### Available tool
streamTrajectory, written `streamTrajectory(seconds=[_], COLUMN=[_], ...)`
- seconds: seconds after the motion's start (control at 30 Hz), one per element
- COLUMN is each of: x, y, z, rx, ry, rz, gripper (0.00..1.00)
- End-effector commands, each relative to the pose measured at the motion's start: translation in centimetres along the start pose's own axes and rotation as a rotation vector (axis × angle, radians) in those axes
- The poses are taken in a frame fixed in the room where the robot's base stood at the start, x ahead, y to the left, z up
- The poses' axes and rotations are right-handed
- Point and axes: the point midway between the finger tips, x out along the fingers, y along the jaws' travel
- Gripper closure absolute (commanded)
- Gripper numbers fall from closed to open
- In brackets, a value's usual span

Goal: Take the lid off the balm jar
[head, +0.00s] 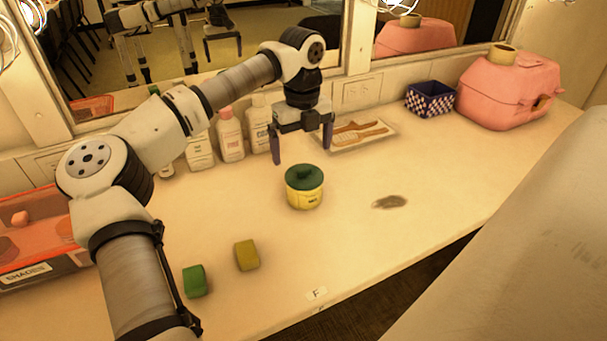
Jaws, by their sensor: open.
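The balm jar (305,196) is a small yellow pot with a pale label, upright on the counter near the middle of the head view. Its dark green lid (304,175) has a raised knob and sits on top of the jar. My gripper (302,156) points down above and slightly behind the jar in the picture. Its two dark fingers are spread wide with nothing between them. The fingertips look apart from the lid, though the exact height gap is hard to tell.
Several white bottles (231,136) stand along the mirror. A tray (352,137) with brushes lies behind the gripper. A checked basket (430,99) and pink case (509,90) are at the right. Green (195,281) and olive (247,255) blocks lie front left; an orange-lidded box (32,236) is far left.

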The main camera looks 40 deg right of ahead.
Motion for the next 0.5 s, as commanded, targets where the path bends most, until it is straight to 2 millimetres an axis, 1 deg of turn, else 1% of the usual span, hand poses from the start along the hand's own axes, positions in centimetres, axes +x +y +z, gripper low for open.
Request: streamTrajectory(seconds=[0.07, 0.27, 0.5], x=[0.8, 2.1, 5.7], y=[0.0, -0.1, -0.5], z=[0.0, -0.1, -0.2], rx=[0.000, 0.001, 0.001], ry=[0.001, 0.001, 0.002], rz=[0.000, -0.002, -0.001], gripper=[0.00, 0.00, 0.00])
